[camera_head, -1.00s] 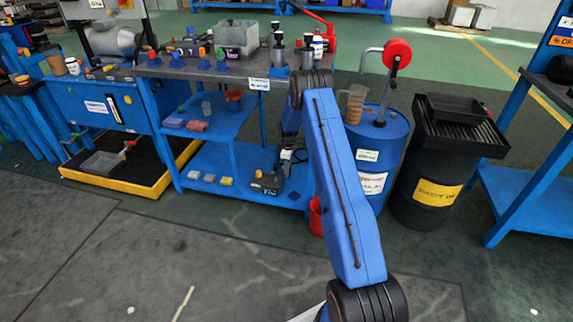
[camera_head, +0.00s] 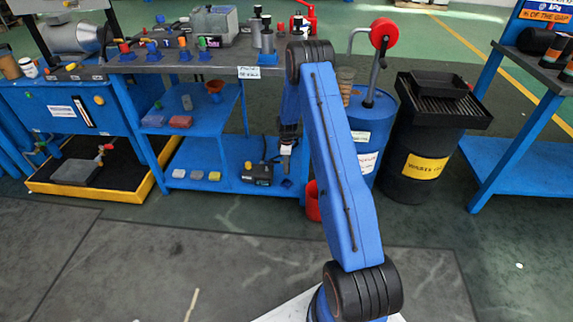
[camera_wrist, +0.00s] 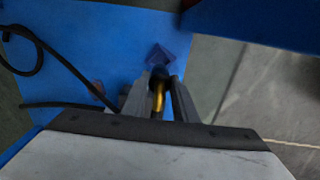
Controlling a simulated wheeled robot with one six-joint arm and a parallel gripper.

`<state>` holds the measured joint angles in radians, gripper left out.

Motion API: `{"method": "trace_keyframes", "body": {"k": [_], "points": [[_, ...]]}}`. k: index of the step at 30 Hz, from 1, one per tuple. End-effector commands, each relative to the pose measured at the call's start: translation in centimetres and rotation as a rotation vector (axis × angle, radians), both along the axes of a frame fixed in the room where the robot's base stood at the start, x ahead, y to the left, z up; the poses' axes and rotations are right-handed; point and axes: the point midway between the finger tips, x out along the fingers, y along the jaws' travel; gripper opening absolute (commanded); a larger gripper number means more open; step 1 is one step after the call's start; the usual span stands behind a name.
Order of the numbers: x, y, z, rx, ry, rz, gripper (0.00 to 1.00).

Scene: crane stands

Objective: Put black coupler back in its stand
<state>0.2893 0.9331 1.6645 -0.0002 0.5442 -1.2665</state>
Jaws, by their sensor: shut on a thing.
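My gripper (camera_wrist: 157,92) is shut on a small part with a brass-coloured body and a dark end, which I take as the black coupler (camera_wrist: 158,97). The fingers hide much of it. Just beyond the fingertips a small dark blue square piece (camera_wrist: 161,54), perhaps the stand, sits on the blue shelf (camera_wrist: 85,60). I cannot tell whether the coupler touches it. In the head view my gripper (camera_head: 286,150) points down at the right end of the bench's lower shelf (camera_head: 225,178); the coupler is too small to make out there.
A black device (camera_head: 257,174) with a cable sits on the lower shelf, left of my gripper. A red bucket (camera_head: 312,203) and a blue drum (camera_head: 372,130) stand to the right.

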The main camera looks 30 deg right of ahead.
Motion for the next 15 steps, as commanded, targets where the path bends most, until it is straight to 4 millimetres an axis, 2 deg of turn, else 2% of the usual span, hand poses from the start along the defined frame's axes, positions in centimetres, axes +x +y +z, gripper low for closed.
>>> {"method": "trace_keyframes", "body": {"k": [8, 15], "points": [[0.0, 0.0, -0.3, 0.0, 0.0, 0.0, 0.01], [0.0, 0.0, -1.5, 0.0, 0.0, -0.001, 0.01]]}}
